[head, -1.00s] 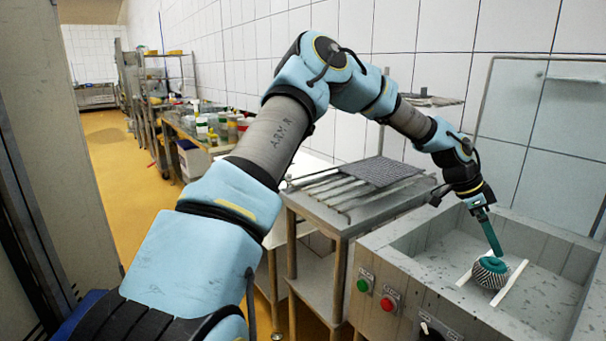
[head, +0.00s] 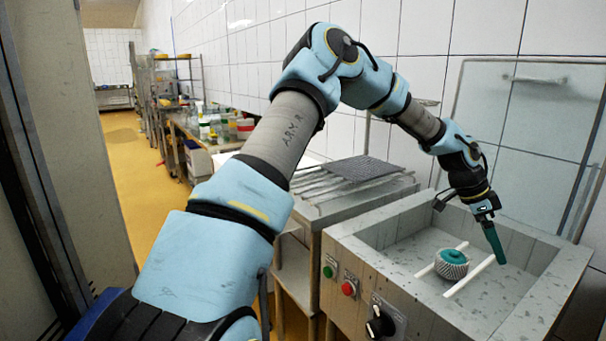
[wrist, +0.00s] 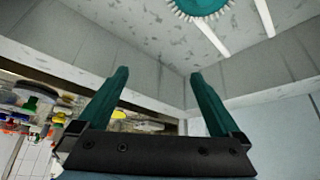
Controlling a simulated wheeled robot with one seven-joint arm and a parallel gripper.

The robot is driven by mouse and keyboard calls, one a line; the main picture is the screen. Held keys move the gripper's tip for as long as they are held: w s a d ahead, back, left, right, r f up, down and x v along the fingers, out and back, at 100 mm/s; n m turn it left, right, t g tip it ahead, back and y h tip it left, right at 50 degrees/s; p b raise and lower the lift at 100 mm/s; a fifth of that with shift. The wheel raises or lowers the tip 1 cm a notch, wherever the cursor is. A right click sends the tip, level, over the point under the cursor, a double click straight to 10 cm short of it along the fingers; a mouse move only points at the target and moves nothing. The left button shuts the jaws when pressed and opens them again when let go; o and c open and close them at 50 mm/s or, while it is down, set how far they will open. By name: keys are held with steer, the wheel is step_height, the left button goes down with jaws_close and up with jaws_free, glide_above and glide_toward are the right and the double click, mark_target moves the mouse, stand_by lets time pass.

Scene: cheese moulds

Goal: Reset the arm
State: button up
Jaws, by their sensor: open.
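My gripper (head: 494,243) is at the end of my blue and grey arm, over the right part of a grey basin (head: 370,255). In the wrist view its two teal fingers (wrist: 158,75) are spread apart with nothing between them. A ribbed white cheese mould with a teal top (head: 452,264) rests in the basin on two white bars (head: 470,278). The mould is left of and apart from my fingers. Part of it also shows at the top edge of the wrist view (wrist: 200,6).
The basin's front has a green button (head: 328,271), a red button (head: 349,288) and a black knob (head: 380,322). A steel table (head: 312,212) with a dark grid mat (head: 362,168) stands left of the basin. Tiled walls are behind. Yellow floor (head: 132,180) is clear at the left.

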steer(key=w+a+n+t+y, duration=0.1)
steer(key=a+n, duration=0.2)
steer(key=a, duration=0.7)
steer(key=w+a+r+n+t+y, duration=0.1)
steer(key=a+n, duration=0.3)
steer(key=a, duration=0.6)
steer(key=w+a+n+t+y, duration=0.1)
steer(key=w+a+n, duration=0.1)
steer(key=a, duration=0.9)
steer(key=shift+w+r+n+t+y, duration=0.3)
steer(key=shift+r+n+y, duration=0.1)
steer(key=shift+n, duration=0.4)
steer(key=s+a+n, duration=0.5)
steer(key=a, duration=0.5)
steer(key=s+a+r+n+y, duration=0.1)
steer(key=s+a+n, duration=0.4)
steer(key=a, duration=0.5)
steer(key=shift+s+r+y, duration=0.15)
steer(key=shift+r+y, duration=0.1)
steer(key=shift+y, duration=0.05)
steer(key=shift+c, duration=0.2)
